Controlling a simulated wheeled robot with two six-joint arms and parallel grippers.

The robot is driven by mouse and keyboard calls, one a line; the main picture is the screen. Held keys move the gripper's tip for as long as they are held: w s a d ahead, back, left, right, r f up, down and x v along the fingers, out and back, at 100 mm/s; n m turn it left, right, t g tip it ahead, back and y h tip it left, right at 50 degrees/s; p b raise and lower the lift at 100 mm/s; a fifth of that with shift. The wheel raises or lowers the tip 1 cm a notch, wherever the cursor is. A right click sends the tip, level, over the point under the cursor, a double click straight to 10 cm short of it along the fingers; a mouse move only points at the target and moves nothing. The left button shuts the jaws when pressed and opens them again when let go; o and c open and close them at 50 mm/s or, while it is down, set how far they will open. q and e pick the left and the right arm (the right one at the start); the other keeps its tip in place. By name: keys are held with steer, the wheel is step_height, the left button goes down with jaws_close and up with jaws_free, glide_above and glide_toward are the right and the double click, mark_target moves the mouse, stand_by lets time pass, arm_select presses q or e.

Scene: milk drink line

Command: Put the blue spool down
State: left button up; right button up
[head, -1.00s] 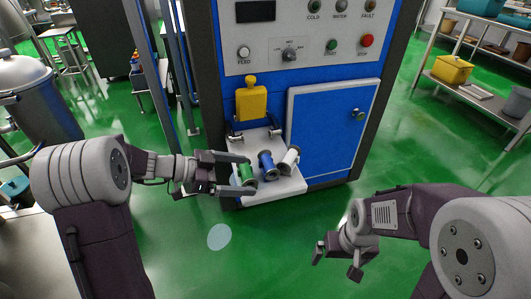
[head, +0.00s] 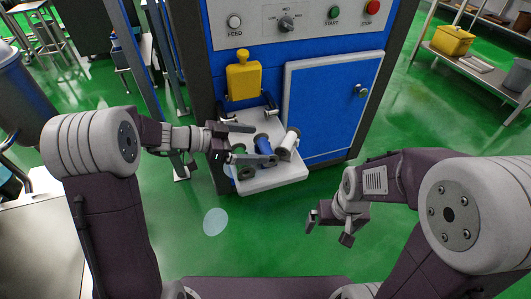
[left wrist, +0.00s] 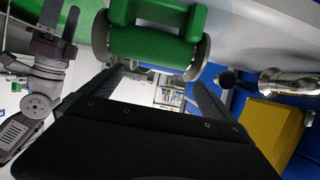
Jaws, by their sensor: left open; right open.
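The blue spool (head: 264,146) lies on the white shelf (head: 270,183) at the front of the blue machine, between the green spool (head: 244,172) and the white spool (head: 288,143). My left gripper (head: 257,144) is open over the left part of the shelf, its fingers empty and close to the blue spool; whether they touch it I cannot tell. Its lower finger partly hides the green spool. In the left wrist view the green spool (left wrist: 152,45) looms large beside the open fingers. My right gripper (head: 329,228) is open and empty, out over the floor, away from the shelf.
A yellow bottle-shaped container (head: 243,76) stands behind the shelf against the machine. A blue door (head: 330,105) with a knob is right of it. A rack with a yellow bin (head: 453,40) stands at upper right. Green floor in front is clear.

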arm_select(q)
steer(key=x, duration=0.2)
steer(key=shift+w+d+f, duration=0.1)
steer(key=shift+d+f, duration=0.1)
steer(key=shift+d, duration=0.1)
steer(key=c, duration=1.5)
step_height(320, 180, up, 10)
steer(key=p, duration=0.4)
step_height(320, 180, up, 35)
steer(key=p, duration=3.5)
glide_above(261, 147)
steer(key=shift+w, duration=0.15)
arm_select(e)
step_height(261, 147, up, 38)
